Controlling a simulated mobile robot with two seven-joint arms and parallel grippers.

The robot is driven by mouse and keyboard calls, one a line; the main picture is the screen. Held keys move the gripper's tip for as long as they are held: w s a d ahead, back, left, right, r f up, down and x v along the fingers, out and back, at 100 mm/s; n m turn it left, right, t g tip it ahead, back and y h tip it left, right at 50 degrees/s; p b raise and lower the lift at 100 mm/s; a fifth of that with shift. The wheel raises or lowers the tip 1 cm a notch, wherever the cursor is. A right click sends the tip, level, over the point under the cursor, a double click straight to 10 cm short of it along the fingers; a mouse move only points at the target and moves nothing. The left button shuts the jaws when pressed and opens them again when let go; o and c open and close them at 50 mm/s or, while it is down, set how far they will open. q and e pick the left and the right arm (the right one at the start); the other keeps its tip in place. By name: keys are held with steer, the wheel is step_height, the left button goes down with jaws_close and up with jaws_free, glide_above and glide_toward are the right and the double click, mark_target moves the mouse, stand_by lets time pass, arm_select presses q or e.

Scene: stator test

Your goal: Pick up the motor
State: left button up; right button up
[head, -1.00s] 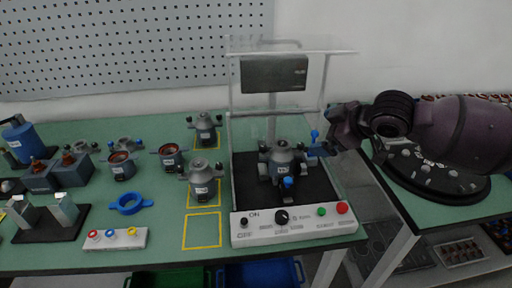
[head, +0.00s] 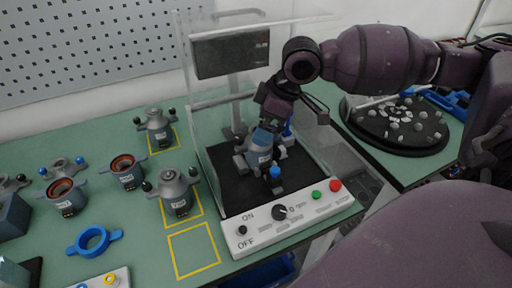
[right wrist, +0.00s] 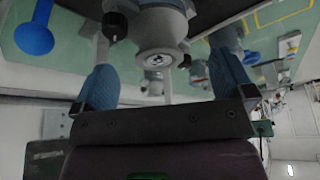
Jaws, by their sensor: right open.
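A grey motor (head: 243,158) sits on the black bed of the test station (head: 226,188), largely hidden by my right gripper in the head view. My right gripper (head: 265,138) reaches down over it from the upper right. In the right wrist view, the motor (right wrist: 158,50) lies between the two blue fingers of the gripper (right wrist: 164,82). The fingers are apart, one on each side of it; contact cannot be told. Two similar assembled motors stand on the green table, one in a yellow square (head: 179,190) and one farther back (head: 157,126). My left gripper is not in view.
The station has a clear raised guard with a dark screen (head: 232,54) and a white control panel (head: 290,214) in front. An empty yellow square (head: 194,250), a blue ring (head: 94,240) and open housings (head: 127,170) lie left.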

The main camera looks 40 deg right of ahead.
mark_target(260, 148)
steer(key=shift+w+a+f, duration=0.1)
steer(key=shift+w+f, duration=0.1)
steer(key=shift+f, duration=0.5)
steer(key=b+x, duration=0.1)
steer(key=x, duration=0.2)
steer(key=shift+f+b, duration=0.25)
steer(key=shift+b, duration=0.15)
steer(key=shift+w+a+f, duration=0.1)
steer(key=shift+w+f, duration=0.1)
steer(key=shift+f, duration=0.1)
steer(key=shift+r, duration=0.15)
steer(key=shift+c, duration=0.2)
steer(key=c, duration=1.2)
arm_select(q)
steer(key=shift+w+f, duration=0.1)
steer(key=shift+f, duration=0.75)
arm_select(e)
steer(key=shift+c, duration=1)
steer(key=shift+r, duration=0.1)
